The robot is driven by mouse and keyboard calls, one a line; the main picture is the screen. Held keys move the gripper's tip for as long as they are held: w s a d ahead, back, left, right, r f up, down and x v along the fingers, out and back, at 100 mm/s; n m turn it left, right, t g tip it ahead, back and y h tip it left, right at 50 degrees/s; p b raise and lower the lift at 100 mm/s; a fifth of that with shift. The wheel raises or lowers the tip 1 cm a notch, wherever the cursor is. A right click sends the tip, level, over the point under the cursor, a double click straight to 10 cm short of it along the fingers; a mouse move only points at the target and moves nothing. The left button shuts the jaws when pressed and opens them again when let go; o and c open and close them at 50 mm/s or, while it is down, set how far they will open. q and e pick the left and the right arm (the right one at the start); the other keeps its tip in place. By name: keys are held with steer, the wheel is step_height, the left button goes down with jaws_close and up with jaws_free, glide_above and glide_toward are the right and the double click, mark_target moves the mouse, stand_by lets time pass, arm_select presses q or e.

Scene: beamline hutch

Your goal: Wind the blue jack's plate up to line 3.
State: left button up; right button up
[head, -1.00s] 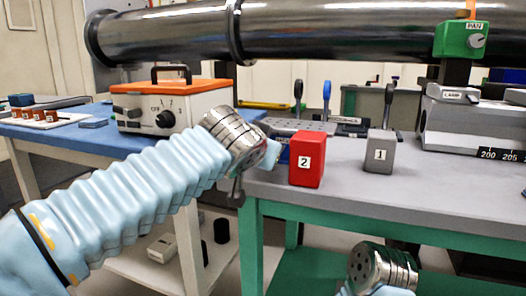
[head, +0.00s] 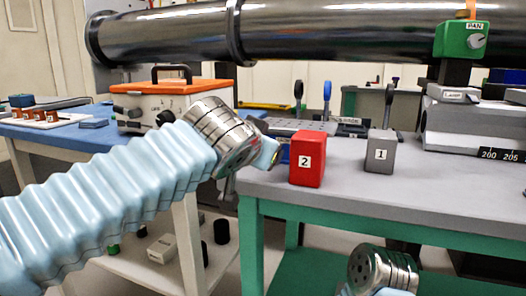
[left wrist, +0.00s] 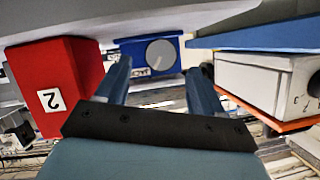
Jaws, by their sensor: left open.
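The blue jack shows in the left wrist view as a blue block (left wrist: 176,41) with a round grey knob (left wrist: 160,54) facing the camera. In the head view it is mostly hidden behind the red block and my left gripper. A grey plate with holes (head: 308,127) shows there; I cannot tell its height or any line marks. My left gripper (left wrist: 158,68) is open and empty. Its fingers point toward the knob, one on each side in the picture, apart from it as far as I can see. My right wrist is at the bottom of the head view; its fingers are not visible.
A red block marked 2 (head: 307,160) stands close beside my left gripper. A grey block marked 1 (head: 380,152) stands to its right. An orange-topped control box (head: 190,90) is on the blue table at left. A dark pipe (head: 330,32) crosses above.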

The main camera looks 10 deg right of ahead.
arm_select(q)
steer(key=v, duration=1)
steer(key=shift+c, duration=0.5)
